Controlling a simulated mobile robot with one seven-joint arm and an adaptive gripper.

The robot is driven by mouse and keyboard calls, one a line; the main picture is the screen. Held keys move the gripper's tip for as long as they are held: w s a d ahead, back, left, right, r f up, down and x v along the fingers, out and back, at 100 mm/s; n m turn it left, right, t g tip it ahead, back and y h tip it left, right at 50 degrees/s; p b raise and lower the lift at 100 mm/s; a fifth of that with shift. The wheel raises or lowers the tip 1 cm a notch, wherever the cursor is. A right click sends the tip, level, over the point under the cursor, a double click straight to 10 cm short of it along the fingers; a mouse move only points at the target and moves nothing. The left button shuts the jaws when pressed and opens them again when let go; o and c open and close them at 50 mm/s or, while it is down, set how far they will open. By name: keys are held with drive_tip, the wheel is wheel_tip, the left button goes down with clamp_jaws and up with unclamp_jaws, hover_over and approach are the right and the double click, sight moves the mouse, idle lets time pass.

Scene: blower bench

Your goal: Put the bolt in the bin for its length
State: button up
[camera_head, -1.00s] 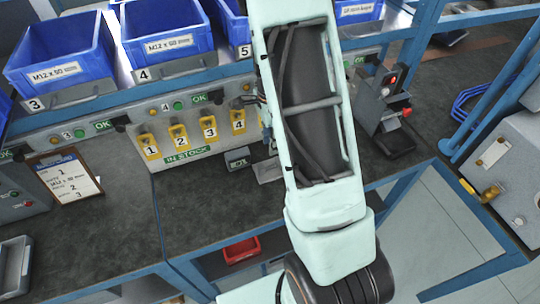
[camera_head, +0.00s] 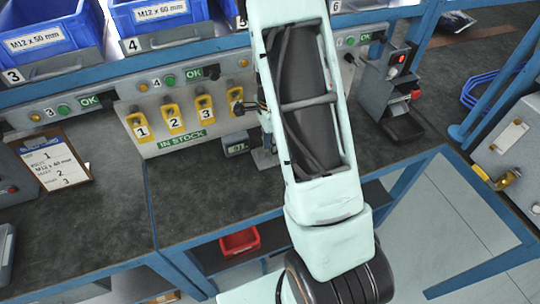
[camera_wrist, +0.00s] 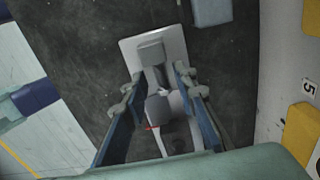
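My gripper (camera_wrist: 155,88) points down over the bench in the wrist view, its two fingers apart. Between and below them are a grey block and a darker grey piece (camera_wrist: 165,105) on a light plate (camera_wrist: 132,52); I cannot tell whether the fingers touch them. I cannot make out a bolt. In the head view my arm hides most of the gripper; the plate (camera_head: 265,158) shows partly beside it. Blue bin 3 (camera_head: 35,25) reads M12 x 50 mm, and blue bin 4 (camera_head: 165,30) reads M12 x 60 mm.
A small display box (camera_head: 236,149) stands near the plate. Yellow numbered tags (camera_head: 172,118) hang on the IN STOCK panel behind. A clipboard (camera_head: 52,162) lies at the left. A red bin (camera_head: 240,243) is on the lower shelf. The bench (camera_head: 190,195) is clear in front.

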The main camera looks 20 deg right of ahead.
clamp_jaws()
idle(0.3)
wheel_tip(320, 180, up, 7)
drive_tip(key=p, duration=0.5)
drive_tip(key=shift+r+p, duration=0.15)
drive_tip(key=shift+p, duration=0.25)
